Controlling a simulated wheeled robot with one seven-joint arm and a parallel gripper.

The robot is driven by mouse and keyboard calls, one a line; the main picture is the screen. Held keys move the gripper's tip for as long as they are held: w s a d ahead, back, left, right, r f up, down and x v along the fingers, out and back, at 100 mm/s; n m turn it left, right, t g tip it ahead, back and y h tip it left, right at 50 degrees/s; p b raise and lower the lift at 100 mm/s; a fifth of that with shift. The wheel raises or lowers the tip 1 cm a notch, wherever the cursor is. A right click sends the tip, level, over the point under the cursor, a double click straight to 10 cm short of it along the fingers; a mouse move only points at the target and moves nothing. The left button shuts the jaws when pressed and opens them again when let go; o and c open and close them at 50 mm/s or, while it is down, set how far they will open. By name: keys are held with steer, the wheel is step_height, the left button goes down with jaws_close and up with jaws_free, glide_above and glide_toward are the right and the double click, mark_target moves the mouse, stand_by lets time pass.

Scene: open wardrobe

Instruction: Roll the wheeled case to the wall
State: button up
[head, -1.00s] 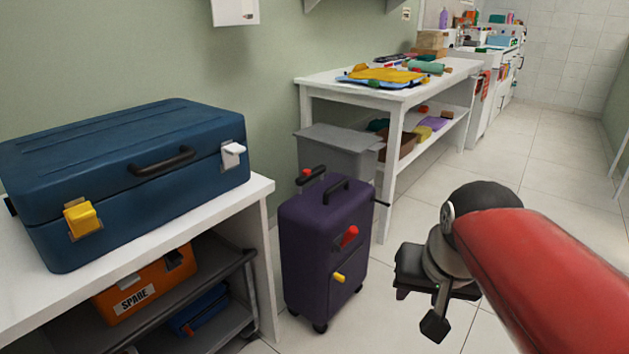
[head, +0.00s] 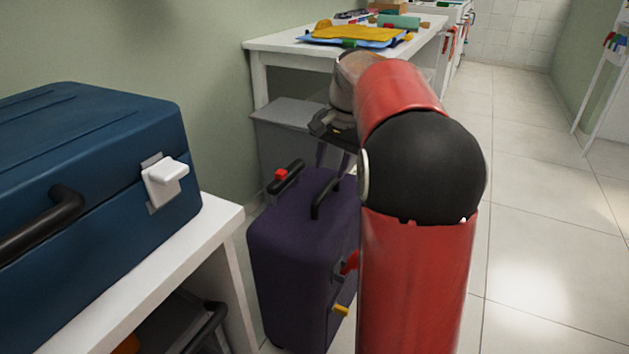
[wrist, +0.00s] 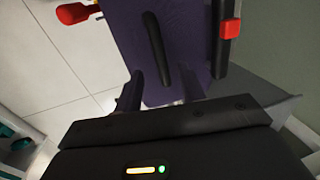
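The wheeled case (head: 290,250) is dark purple and stands upright on the floor between the white bench and the table. It also fills the top middle of the wrist view (wrist: 190,30). On its top are a black carry handle (head: 318,200) and a black pull handle with a red button (head: 282,174). My gripper (head: 330,166) is open above the case top, pointing down. In the wrist view, the carry handle (wrist: 157,45) runs between its two spread fingers, with no grip visible. My arm hides the case's right side. The green wall (head: 215,70) is behind.
A grey bin (head: 285,112) stands behind the case, by a white table (head: 262,46) with folded cloths. A blue suitcase (head: 80,150) lies on the white bench (head: 225,218) at left. Tiled floor (head: 540,230) is open at right.

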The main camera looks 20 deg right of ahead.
mark_target(325, 189)
steer(key=f, duration=0.4)
steer(key=f+b, duration=0.1)
steer(key=f, duration=0.1)
steer(key=shift+w+a+f, duration=0.1)
steer(key=shift+w+a, duration=0.25)
steer(key=shift+a, duration=0.05)
steer(key=shift+c, duration=0.2)
jaws_close()
